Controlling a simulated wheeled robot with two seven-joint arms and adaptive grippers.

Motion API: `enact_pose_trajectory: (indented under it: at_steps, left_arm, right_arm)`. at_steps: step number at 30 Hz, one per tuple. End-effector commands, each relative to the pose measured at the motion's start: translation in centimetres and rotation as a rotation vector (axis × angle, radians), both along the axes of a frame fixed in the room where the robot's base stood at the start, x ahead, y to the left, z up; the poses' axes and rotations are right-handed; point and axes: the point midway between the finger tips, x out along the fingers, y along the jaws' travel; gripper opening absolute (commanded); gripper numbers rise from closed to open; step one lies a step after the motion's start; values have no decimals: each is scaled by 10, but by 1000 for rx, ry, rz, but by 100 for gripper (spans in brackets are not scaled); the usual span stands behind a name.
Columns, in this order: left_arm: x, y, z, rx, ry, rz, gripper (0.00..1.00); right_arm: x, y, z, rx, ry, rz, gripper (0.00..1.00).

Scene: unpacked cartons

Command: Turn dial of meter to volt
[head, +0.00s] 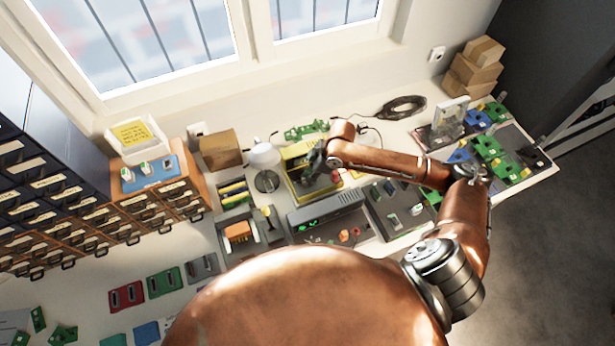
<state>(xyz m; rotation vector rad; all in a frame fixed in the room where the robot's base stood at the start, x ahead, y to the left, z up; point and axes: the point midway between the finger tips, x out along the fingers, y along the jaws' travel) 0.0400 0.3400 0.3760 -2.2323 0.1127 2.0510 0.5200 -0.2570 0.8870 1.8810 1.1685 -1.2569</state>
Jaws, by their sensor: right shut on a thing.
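A yellow-cased meter (295,184) stands on the workbench below the window, just right of the small white lamp. My right arm reaches in from the right, and its dark gripper (316,170) is at the meter's face. The right gripper is shut on the meter's dial, which is mostly hidden behind the fingers. The dial's pointer and markings are too small and covered to read. My left gripper is not in view.
A grey instrument with green lights (327,214) stands just in front of the meter. A white lamp (265,156) and a cardboard box (220,150) are to its left.

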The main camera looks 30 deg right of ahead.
Motion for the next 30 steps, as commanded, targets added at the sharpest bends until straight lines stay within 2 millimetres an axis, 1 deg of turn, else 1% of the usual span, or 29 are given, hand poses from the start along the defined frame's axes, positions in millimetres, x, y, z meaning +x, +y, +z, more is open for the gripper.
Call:
enact_pose_trajectory:
  at_steps: [5, 11, 21, 30]
  left_arm:
    - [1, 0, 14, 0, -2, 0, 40]
    - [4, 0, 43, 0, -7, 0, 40]
    - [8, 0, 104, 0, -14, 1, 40]
    - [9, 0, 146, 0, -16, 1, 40]
  right_arm:
    - [-2, 1, 2, 1, 2, -49, 0]
    - [-3, 2, 6, 3, 3, -175, 0]
    - [-5, 5, 6, 3, 6, -490, 0]
    - [-5, 7, 4, 3, 6, -759, 0]
